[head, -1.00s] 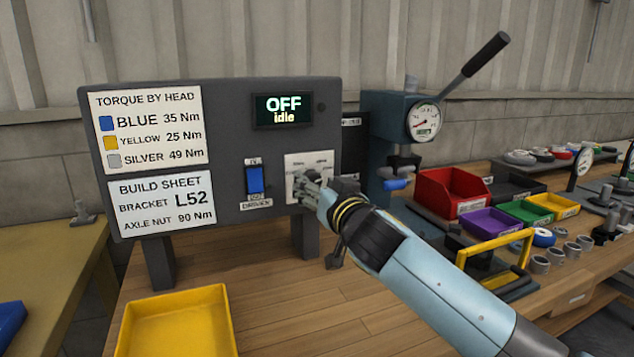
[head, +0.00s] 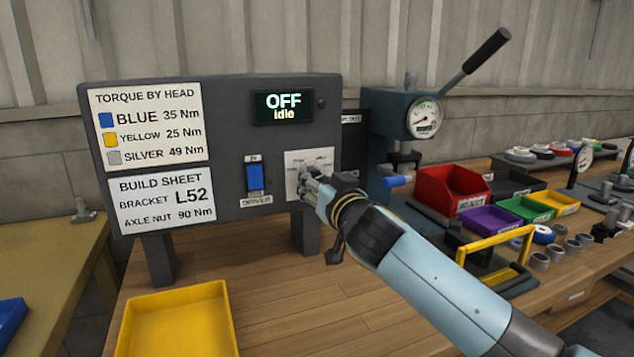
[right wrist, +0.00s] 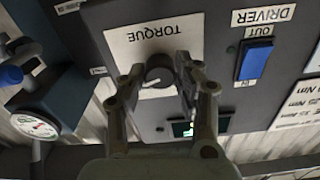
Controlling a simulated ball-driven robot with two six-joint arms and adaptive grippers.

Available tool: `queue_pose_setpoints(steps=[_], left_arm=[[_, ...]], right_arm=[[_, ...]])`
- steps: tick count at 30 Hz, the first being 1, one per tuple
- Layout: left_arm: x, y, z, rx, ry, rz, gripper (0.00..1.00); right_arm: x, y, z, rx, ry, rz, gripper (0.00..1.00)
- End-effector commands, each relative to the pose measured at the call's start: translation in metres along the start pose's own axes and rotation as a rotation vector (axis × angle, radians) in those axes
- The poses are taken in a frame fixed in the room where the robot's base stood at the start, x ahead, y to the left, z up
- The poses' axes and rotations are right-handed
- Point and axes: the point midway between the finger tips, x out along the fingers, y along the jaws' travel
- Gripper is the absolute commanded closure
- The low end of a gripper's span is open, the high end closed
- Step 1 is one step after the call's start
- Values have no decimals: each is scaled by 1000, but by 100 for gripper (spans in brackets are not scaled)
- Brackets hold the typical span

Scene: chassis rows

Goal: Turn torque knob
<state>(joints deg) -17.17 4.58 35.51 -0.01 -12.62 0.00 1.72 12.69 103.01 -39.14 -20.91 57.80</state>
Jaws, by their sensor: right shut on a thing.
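The torque knob (right wrist: 158,72) is a dark round knob on a white plate marked TORQUE (right wrist: 178,30), seen upside down in the right wrist view. The plate also shows in the head view (head: 318,160) on the dark panel (head: 222,160). My right gripper (right wrist: 160,82) is shut on the knob, a finger on each side of it. In the head view my right gripper (head: 308,185) reaches the plate and hides the knob. The panel display (head: 283,107) reads OFF, idle. My left gripper is not in view.
A blue driver switch (head: 255,178) sits left of the plate. A press (head: 400,120) with a gauge and several coloured bins stands to the right. A yellow tray (head: 180,320) lies on the bench in front. Bench between tray and my right arm is clear.

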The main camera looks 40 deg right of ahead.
Motion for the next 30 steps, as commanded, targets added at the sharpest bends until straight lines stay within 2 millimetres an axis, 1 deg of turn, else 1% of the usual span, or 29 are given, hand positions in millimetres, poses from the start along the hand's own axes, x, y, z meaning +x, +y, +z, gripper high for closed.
queue_pose_setpoints(steps=[5, 11, 30], left_arm=[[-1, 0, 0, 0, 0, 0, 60], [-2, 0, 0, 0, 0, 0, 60], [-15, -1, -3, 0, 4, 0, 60]], right_arm=[[0, 0, 0, -69, 0, 0, 100], [0, 1, -1, -214, 1, 1, 100], [0, 2, -2, -821, 1, 0, 100]])
